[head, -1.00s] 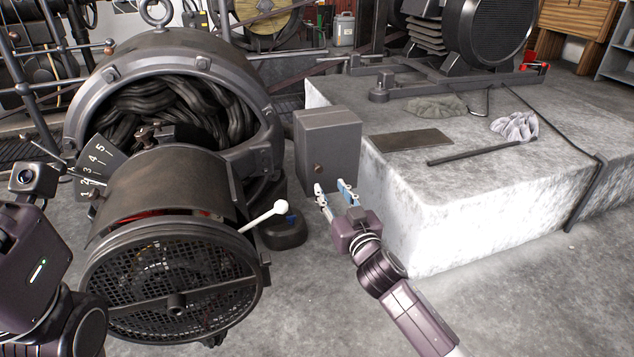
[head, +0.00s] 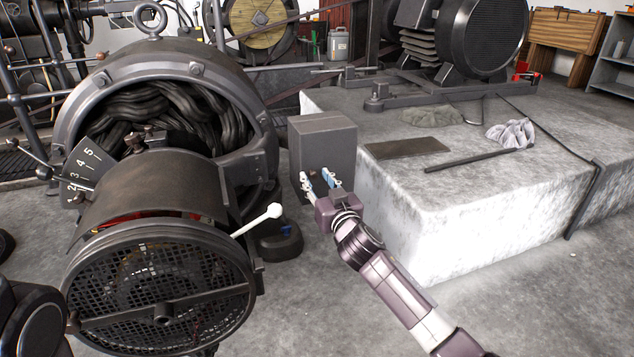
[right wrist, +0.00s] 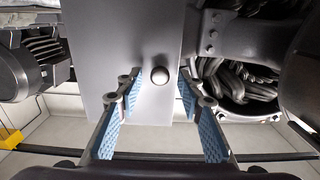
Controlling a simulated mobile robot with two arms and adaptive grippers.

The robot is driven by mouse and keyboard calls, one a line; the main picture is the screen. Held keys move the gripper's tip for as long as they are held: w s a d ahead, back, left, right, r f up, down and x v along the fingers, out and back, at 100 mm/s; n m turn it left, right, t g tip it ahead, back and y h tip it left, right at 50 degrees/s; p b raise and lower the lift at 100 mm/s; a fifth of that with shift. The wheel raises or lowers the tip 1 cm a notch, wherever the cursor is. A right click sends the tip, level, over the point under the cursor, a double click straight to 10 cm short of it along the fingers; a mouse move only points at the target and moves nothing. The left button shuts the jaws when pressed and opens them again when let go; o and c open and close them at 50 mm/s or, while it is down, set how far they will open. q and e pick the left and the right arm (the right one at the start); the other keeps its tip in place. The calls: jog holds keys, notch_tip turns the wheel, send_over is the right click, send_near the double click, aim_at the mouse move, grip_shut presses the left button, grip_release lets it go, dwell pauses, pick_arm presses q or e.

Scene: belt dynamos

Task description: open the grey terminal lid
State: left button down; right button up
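The grey terminal box (head: 322,143), with its lid face toward me, stands between the dynamo and the pale plinth. The lid (right wrist: 112,58) looks shut and fills the upper middle of the right wrist view. A small round knob (right wrist: 159,75) sits on its face. My right gripper (head: 317,177) is in front of the lower part of the box, and its fingers hide the knob in the head view. In the right wrist view it (right wrist: 158,84) is open, with blue-padded fingers on either side of the knob, apart from it. My left gripper is out of view.
The large dark dynamo (head: 160,75) with a round mesh end (head: 165,285) stands left of the box. A white-knobbed lever (head: 272,211) sticks out toward it. The plinth (head: 450,215) bounds the right side. A grey cloth (head: 510,135) and a rod (head: 470,161) lie on the plinth.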

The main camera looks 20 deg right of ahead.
grip_shut()
jog(key=shift+s, duration=0.1)
dwell(0.4)
